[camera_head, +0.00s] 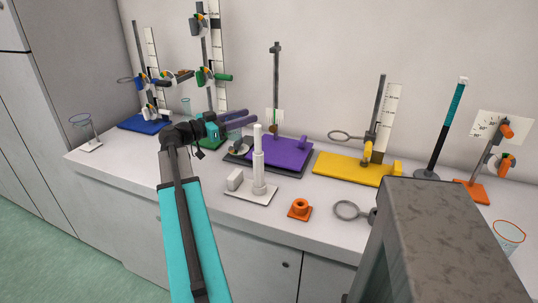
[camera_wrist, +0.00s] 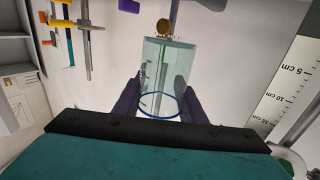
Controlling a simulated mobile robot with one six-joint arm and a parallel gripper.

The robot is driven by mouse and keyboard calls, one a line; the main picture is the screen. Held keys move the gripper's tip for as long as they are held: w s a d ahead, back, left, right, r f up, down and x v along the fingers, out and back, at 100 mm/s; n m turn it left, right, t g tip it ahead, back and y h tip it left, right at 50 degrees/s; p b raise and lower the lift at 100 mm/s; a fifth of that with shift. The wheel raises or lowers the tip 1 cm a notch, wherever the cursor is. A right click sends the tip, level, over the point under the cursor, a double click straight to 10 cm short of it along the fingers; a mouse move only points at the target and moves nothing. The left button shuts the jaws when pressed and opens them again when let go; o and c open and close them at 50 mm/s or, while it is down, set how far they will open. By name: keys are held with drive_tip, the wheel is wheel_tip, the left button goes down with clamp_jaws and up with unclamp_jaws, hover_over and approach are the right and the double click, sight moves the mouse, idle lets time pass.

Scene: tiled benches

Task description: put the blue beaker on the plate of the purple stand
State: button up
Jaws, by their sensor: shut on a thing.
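The blue beaker (camera_wrist: 166,62) is clear glass with a blue rim. In the wrist view it sits between the two dark purple fingers of my gripper (camera_wrist: 152,98), which is shut on it. In the head view my gripper (camera_head: 240,118) is above the bench, left of the purple stand's rod; I cannot clearly make out the held beaker there. The purple stand (camera_head: 282,150) has a flat purple base and an upright grey rod. A small brass-coloured disc (camera_wrist: 163,26) shows just past the beaker's far end in the wrist view. I cannot tell whether they touch, or clearly make out the plate.
A white column stand (camera_head: 258,165) is in front of the purple base. A yellow stand (camera_head: 350,168) is to the right, green and blue stands (camera_head: 143,123) to the left. An orange holder (camera_head: 299,209) and a grey ring (camera_head: 347,210) lie near the front edge.

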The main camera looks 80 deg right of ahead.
drive_tip(key=s+d+r+m+g+y, duration=0.2)
drive_tip(key=s+r, duration=0.1)
drive_tip(key=s, duration=0.9)
drive_tip(key=shift+r+y, duration=0.15)
drive_tip(key=shift+y, duration=0.15)
drive_tip(key=p, duration=0.1)
hover_over(279, 152)
wheel_tip(279, 152, down, 6)
drive_tip(key=shift+d+f, duration=0.1)
drive_tip(key=shift+f, duration=0.15)
drive_tip(key=shift+f+p, duration=0.4)
drive_tip(key=shift+f, duration=1.4)
drive_tip(key=shift+f+b, duration=0.15)
drive_tip(key=shift+b, duration=0.15)
drive_tip(key=o, duration=1.1)
drive_tip(key=shift+c, duration=0.2)
